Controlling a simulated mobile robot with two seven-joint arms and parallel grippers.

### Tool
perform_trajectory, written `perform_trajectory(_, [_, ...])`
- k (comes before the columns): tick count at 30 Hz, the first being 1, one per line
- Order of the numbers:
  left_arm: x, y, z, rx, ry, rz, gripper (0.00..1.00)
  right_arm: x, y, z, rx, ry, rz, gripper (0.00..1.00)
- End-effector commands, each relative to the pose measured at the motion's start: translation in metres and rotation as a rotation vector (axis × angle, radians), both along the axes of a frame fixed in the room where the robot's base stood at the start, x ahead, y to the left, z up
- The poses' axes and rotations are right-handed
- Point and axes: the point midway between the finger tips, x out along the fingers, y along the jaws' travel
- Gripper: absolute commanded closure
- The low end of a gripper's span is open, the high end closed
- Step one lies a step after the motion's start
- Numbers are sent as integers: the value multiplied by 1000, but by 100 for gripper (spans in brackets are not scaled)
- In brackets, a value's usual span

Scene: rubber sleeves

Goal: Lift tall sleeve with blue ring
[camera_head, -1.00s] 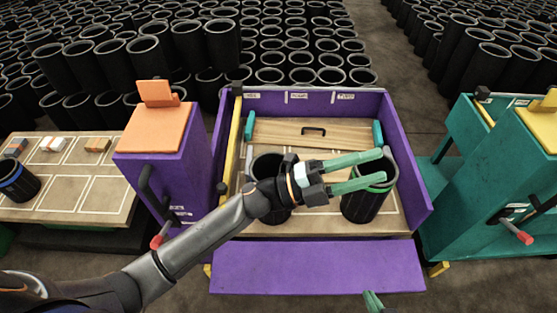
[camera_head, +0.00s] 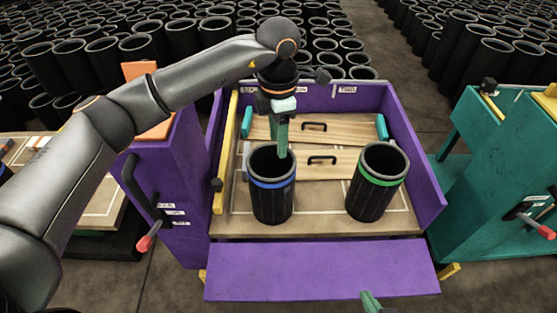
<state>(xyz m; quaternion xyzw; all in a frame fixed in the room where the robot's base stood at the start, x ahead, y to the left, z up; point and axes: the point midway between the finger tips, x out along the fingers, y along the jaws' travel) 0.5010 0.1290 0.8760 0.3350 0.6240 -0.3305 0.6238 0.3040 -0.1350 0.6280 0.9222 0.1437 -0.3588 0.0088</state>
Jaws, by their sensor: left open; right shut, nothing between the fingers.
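The black sleeve with the blue ring (camera_head: 272,196) stands upright at the left of the purple-walled tray. My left gripper (camera_head: 281,152) points down from above it. Its green fingers line up one behind the other, with the tips over the sleeve's mouth; I cannot tell if a tip is inside. It is open and does not hold the sleeve. A black sleeve with a green ring (camera_head: 373,190) stands upright to the right, apart from the first. My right gripper (camera_head: 371,302) shows only as a green tip at the bottom edge, shut and empty.
Two wooden boards with black handles (camera_head: 345,164) lie behind the sleeves. Purple walls (camera_head: 415,150) and a yellow bar (camera_head: 226,150) flank the tray; a purple flap (camera_head: 320,270) lies in front. A teal cabinet (camera_head: 500,200) stands right. Many black sleeves fill the background.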

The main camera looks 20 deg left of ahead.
Motion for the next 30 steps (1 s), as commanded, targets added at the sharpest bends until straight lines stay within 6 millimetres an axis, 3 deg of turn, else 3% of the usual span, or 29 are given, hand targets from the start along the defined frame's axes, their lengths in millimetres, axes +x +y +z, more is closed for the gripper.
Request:
perform_trajectory(17, [-1,-1,-71,-5,4,-1,48,-3,-9,-41,-16,-2,-4,100])
perform_trajectory(30, [-1,-1,-90,-7,3,-1,48,33,-13,5,-17,-231,-4,100])
